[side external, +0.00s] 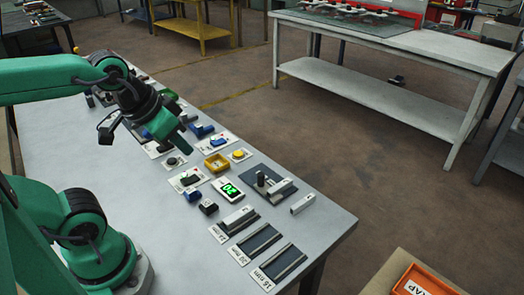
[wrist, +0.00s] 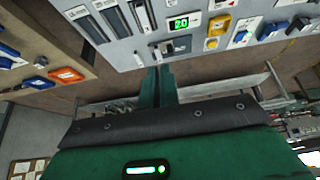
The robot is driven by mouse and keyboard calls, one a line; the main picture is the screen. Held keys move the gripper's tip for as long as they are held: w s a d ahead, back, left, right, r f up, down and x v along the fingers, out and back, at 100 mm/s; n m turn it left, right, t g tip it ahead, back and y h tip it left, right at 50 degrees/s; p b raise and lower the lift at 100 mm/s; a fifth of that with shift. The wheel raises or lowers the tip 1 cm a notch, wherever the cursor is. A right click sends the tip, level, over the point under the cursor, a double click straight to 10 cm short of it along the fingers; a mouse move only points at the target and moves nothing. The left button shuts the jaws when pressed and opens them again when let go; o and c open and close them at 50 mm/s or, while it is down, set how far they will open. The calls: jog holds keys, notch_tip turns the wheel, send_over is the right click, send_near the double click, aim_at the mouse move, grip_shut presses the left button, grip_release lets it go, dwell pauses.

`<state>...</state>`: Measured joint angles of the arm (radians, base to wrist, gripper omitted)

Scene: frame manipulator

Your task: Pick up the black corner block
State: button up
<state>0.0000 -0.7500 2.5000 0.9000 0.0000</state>
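I cannot clearly pick out the black block in the wrist view.
The "20" display (side external: 228,189), a yellow frame (side external: 216,163) and a dark fixture with an upright post (side external: 262,180) stand near the black block. Slotted profile holders (side external: 256,242) line the near end. Bare bench (side external: 150,220) lies left of the blocks.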

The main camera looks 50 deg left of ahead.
jog(key=o, duration=1.2)
jog(key=g, duration=0.5)
send_over(203, 202)
jog(key=shift+n, duration=0.4)
notch_tip(203, 202, down, 16)
jog(key=shift+d+r, duration=0.1)
jog(key=shift+r, duration=0.1)
jog(key=shift+f+g, duration=0.3)
jog(key=shift+f, duration=0.15)
jog(key=shift+f, duration=0.1)
